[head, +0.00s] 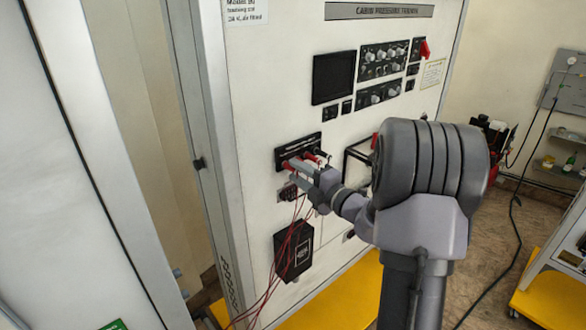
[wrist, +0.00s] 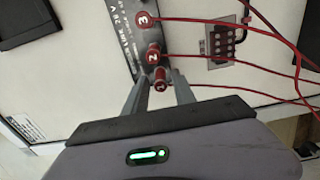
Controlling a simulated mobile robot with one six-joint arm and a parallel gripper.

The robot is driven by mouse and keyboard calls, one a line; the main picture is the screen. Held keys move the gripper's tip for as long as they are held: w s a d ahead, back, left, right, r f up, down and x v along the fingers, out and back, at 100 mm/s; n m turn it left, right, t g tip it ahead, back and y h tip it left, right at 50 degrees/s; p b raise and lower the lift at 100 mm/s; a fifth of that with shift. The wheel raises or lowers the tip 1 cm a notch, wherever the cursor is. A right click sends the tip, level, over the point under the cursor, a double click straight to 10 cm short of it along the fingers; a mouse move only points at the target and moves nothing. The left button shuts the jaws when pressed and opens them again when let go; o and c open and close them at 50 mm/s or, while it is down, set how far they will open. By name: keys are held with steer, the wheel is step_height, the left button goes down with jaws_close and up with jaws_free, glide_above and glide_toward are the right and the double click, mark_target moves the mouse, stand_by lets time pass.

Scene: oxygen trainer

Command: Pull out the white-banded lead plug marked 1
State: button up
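A black socket strip (head: 298,149) on the white trainer panel holds red lead plugs with thin red leads. In the wrist view the plug marked 3 (wrist: 143,19) is farthest up, the plug marked 2 (wrist: 153,50) is below it, and a third red plug (wrist: 160,77) is lowest, nearest my gripper. The third plug's mark and any white band are too small to make out. My gripper (wrist: 160,84) is open, with one finger on each side of this third plug and gaps showing. In the head view my gripper (head: 305,172) is at the strip and partly hides the plugs.
Red leads hang from the plugs past a black box (head: 293,250) low on the panel. A red-and-black socket block (wrist: 226,42) is right of the plugs in the wrist view. A dark screen (head: 333,77) and knob modules (head: 383,61) are higher on the panel.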

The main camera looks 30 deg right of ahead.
mark_target(299, 173)
steer(key=shift+c, duration=0.2)
jaws_close()
steer(key=shift+s, duration=0.1)
steer(key=shift+s+d, duration=0.2)
steer(key=shift+s, duration=1.05)
steer(key=shift+s+d, duration=0.15)
steer(key=shift+s, duration=1.05)
